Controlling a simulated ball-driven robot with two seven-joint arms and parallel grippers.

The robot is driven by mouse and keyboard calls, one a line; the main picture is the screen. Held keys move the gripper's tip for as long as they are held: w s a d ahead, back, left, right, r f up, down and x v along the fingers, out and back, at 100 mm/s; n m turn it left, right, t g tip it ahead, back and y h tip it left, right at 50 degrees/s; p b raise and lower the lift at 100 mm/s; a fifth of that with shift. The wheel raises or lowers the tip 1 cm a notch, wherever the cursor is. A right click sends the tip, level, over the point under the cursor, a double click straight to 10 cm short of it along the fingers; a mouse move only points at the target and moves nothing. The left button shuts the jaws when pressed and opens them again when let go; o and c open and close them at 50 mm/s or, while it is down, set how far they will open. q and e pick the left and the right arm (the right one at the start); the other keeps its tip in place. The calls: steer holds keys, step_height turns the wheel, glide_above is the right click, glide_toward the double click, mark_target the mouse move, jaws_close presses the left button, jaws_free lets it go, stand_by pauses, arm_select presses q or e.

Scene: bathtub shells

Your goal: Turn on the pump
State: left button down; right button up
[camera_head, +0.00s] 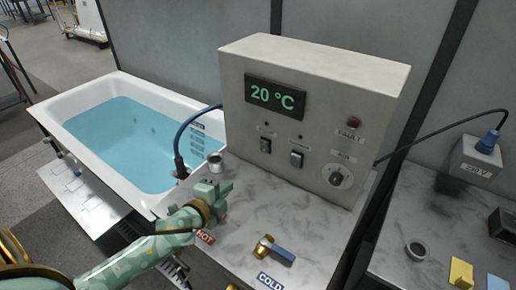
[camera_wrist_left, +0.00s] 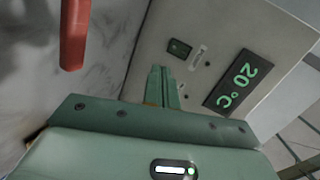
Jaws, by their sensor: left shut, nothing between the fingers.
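The grey control box (camera_head: 300,95) stands on the marble counter and its display (camera_head: 275,96) reads 20 °C. Below the display are a left rocker switch (camera_head: 265,145) and a right rocker switch (camera_head: 296,158); their labels are too small to read. My left gripper (camera_head: 226,188) is shut and empty, in front of the box and below and left of the left switch. In the left wrist view its fingers (camera_wrist_left: 163,84) point at the panel, apparently apart from it. The left switch (camera_wrist_left: 179,48) shows beside the fingertips; the right switch seems hidden behind them. My right gripper is not in view.
The HOT valve is mostly behind my left gripper; its red lever (camera_wrist_left: 75,35) shows in the wrist view. The blue COLD lever (camera_head: 283,256) is at the front. A dark FAULT lamp (camera_head: 353,122) and a knob (camera_head: 340,176) are at right. The filled bathtub (camera_head: 75,108) is left.

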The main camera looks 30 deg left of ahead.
arm_select(q)
steer(key=w+a+r+m+t+h, duration=0.1)
steer(key=w+r+m+h, duration=0.1)
steer(key=w+m, duration=0.1)
steer(key=b, duration=0.2)
glide_toward(263, 145)
steer(key=x, duration=0.5)
steer(key=shift+w+f, duration=0.15)
steer(key=shift+w, duration=0.1)
steer(key=shift+w+d, duration=0.1)
steer(key=shift+w, duration=0.4)
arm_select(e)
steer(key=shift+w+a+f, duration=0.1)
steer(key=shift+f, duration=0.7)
